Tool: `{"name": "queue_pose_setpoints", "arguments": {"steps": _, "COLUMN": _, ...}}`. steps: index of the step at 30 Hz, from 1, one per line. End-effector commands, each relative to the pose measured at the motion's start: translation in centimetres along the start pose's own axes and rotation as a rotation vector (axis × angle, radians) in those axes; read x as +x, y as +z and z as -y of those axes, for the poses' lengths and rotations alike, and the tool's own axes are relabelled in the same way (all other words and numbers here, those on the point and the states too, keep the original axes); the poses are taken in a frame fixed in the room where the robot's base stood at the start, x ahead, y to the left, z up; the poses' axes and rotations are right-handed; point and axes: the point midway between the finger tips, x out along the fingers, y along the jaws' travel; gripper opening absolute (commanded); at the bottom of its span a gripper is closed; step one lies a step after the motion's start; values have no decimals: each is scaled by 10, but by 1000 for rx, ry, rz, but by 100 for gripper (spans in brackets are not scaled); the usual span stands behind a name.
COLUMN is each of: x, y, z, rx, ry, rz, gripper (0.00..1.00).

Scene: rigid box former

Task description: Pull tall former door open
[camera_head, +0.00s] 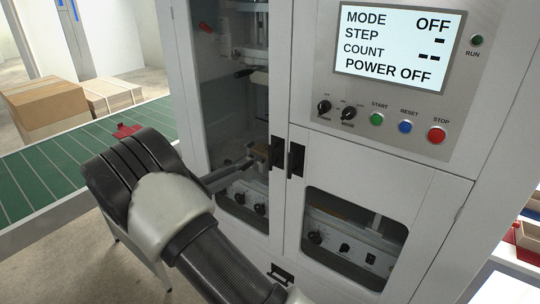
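The tall former door (281,82) is the narrow left door of the white machine, with a large clear window. It looks closed, flush with the cabinet front. Its dark upright handle (277,152) is on the right edge, beside a second dark handle (295,160) on the lower right door. My gripper (252,160) reaches from the left across the tall door's window, its tips close to the left side of the tall door's handle. I cannot tell whether they touch it. The fingers are small and dark, so their opening is unclear. My wrist hides part of the window's lower left.
The control panel (462,95) has a screen reading "POWER OFF" and several buttons. The lower right door (400,180) is closed. A green conveyor (50,170) with cardboard boxes (48,103) lies at left. A table with red items (528,240) is at far right.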

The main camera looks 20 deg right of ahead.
Motion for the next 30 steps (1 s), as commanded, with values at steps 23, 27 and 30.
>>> {"name": "queue_pose_setpoints", "arguments": {"steps": 23, "x": 144, "y": 0, "z": 1, "rx": -1, "ry": -3, "rz": -2, "gripper": 18}}
{"name": "queue_pose_setpoints", "arguments": {"steps": 27, "x": 149, "y": -1, "z": 1, "rx": -1, "ry": -2, "rz": -3, "gripper": 18}}
{"name": "queue_pose_setpoints", "arguments": {"steps": 30, "x": 149, "y": -1, "z": 1, "rx": -1, "ry": -1, "rz": -3, "gripper": 18}}
